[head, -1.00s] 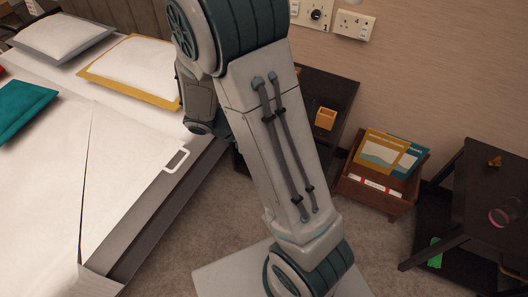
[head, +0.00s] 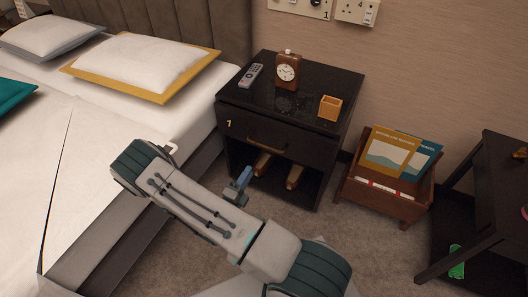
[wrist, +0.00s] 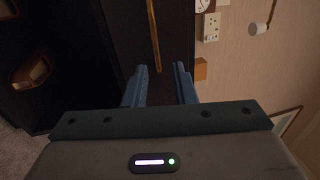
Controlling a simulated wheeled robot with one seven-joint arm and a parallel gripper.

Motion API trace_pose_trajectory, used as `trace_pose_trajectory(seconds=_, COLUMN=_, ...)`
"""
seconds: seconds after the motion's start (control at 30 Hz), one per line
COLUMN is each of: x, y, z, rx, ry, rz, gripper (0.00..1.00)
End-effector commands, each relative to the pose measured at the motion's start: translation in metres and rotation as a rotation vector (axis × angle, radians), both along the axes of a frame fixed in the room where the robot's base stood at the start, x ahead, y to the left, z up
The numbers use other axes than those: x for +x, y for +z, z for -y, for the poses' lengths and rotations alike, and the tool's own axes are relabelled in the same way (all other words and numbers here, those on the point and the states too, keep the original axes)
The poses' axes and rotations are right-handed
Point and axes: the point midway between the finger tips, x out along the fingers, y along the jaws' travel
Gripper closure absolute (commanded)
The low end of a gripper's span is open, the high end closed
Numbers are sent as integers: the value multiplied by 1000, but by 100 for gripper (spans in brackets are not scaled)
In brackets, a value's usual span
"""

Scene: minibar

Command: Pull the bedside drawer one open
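The bedside drawer one (head: 235,124) is the dark front marked "1" in the black bedside table (head: 345,82) in the head view, and it looks shut. Its brown bar handle (head: 267,143) runs across the front. In the wrist view the handle (wrist: 153,38) stands upright, ahead of the fingertips and slightly left of the middle of the gap. My gripper (wrist: 161,68) is open with nothing between its two blue fingers.
A remote (head: 251,76), a clock (head: 287,70) and an orange box (head: 330,108) stand on the bedside table. Slippers (head: 294,177) sit in its lower opening. The bed (head: 95,190) is close on the left, a magazine rack (head: 385,202) on the right.

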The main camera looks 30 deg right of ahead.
Motion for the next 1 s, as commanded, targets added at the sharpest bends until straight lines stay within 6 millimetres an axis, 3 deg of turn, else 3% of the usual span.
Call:
trace_pose_trajectory(seconds=0.07, x=1, y=-9, z=-2, rx=-21, ry=21, rz=-22, gripper=76)
trace_pose_trajectory(seconds=0.23, x=9, y=-9, z=8, rx=-31, ry=29, rz=-30, gripper=76)
trace_pose_trajectory(seconds=0.7, x=65, y=9, z=80, rx=-28, ry=27, rz=-26, gripper=76)
trace_pose_trajectory(seconds=1.0, x=84, y=16, z=102, rx=-28, ry=30, rz=-29, gripper=76)
